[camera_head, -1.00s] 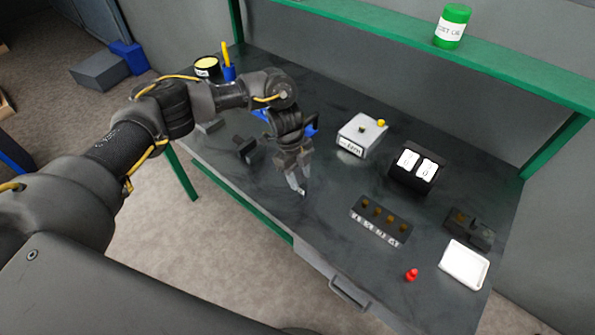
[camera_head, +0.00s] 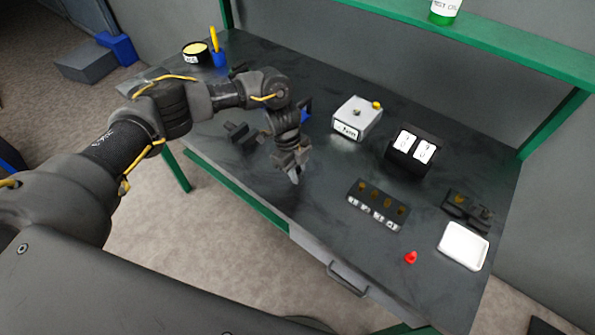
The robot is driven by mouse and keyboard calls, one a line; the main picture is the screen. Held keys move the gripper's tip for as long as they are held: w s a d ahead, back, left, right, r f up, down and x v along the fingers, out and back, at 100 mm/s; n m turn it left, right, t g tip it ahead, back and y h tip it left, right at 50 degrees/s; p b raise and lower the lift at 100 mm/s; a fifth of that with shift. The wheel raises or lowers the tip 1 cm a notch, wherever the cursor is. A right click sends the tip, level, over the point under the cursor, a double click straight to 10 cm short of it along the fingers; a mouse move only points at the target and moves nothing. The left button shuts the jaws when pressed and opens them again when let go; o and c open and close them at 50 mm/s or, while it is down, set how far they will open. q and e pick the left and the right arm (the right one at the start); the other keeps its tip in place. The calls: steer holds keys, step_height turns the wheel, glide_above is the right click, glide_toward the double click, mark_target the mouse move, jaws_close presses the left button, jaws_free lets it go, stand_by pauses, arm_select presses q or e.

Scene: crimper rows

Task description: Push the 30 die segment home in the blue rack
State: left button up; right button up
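My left gripper (camera_head: 294,174) points down above the left-middle of the dark table. Its fingertips appear together, with nothing seen between them. A small blue part (camera_head: 306,111), which may be the blue rack, shows just behind my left wrist; the arm hides most of it. I cannot make out the 30 die segment or how far in it sits. My gripper is in front of the blue part and apart from it in the picture. My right gripper is not in view.
Right of the gripper are a grey box with a yellow knob (camera_head: 357,117), a black block with white labels (camera_head: 411,151), a dark labelled strip (camera_head: 378,204), a red piece (camera_head: 410,257) and a white tray (camera_head: 463,246). A black fixture (camera_head: 239,133) lies left. A green shelf (camera_head: 480,39) crosses behind.

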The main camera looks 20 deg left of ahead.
mark_target(299, 171)
arm_select(q)
jaws_close()
steer(key=shift+r, duration=0.15)
steer(key=shift+d+p+v, duration=0.2)
steer(key=shift+p+v, duration=0.7)
steer(key=shift+d+p+v, duration=0.2)
steer(key=shift+p+v, duration=0.7)
steer(key=shift+v, duration=0.05)
steer(key=shift+s+r, duration=0.1)
steer(key=shift+s, duration=0.05)
